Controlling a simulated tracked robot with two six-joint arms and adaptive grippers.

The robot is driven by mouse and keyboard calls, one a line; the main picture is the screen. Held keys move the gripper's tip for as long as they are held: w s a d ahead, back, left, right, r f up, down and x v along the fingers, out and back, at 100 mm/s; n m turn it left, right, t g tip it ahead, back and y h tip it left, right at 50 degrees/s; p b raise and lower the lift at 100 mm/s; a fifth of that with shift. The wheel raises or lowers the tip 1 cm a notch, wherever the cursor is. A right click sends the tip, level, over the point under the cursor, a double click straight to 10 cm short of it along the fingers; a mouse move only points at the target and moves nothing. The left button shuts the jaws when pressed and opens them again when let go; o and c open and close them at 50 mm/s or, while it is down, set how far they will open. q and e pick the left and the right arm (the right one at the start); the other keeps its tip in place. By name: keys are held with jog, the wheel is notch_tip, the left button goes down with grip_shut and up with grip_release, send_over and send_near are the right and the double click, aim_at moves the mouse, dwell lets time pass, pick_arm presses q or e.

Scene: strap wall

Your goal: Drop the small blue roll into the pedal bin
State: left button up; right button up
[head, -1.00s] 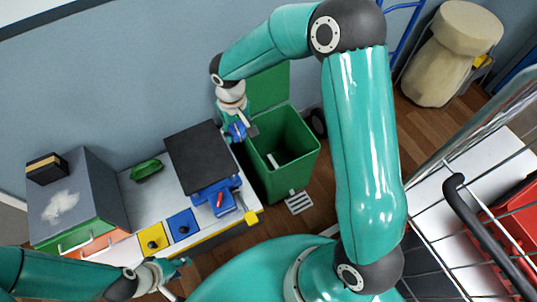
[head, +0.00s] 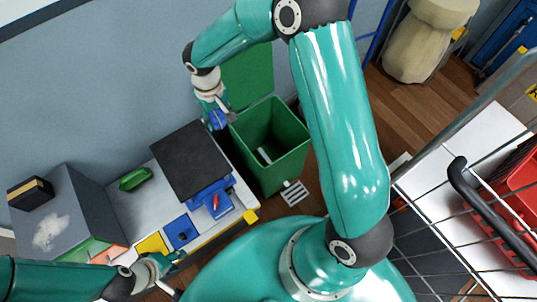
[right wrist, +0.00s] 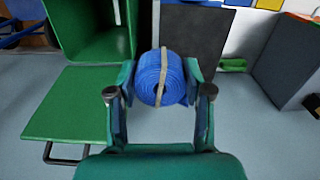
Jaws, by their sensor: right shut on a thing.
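The small blue roll (right wrist: 148,80) has a tan band around it. My right gripper (head: 217,117) is shut on it, with a finger on each side in the right wrist view (right wrist: 160,85). The roll also shows in the head view (head: 217,121), just left of the green pedal bin's mouth. The pedal bin (head: 284,170) stands open with its lid (head: 249,80) raised against the wall. In the right wrist view the bin (right wrist: 85,30) is at upper left, beside the roll. My left gripper (head: 175,275) is open and empty near the bench's front edge.
A bench left of the bin holds a dark plate (head: 190,160), a blue vise-like tool (head: 214,198) and a green object (head: 135,179). A pale object (head: 264,155) lies inside the bin. The pedal (head: 294,192) is on the floor in front. A wire cart (head: 470,210) stands at right.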

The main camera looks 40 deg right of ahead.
jog(key=w+d+f+m+b, duration=0.1)
jog(key=d+f+m+b, duration=0.2)
jog(key=d+f, duration=0.8)
jog(key=d+f+m+b, duration=0.3)
jog(key=d+f+b, duration=0.3)
jog(key=d+f, duration=0.6)
notch_tip(320, 180, down, 9)
jog(key=shift+w+d+r+m, duration=0.1)
jog(key=shift+w+d+m, duration=0.15)
jog(key=shift+w+m, duration=0.15)
jog(key=o, duration=1.1)
jog(key=shift+r, duration=0.1)
notch_tip(320, 180, up, 12)
jog(key=shift+f, duration=0.2)
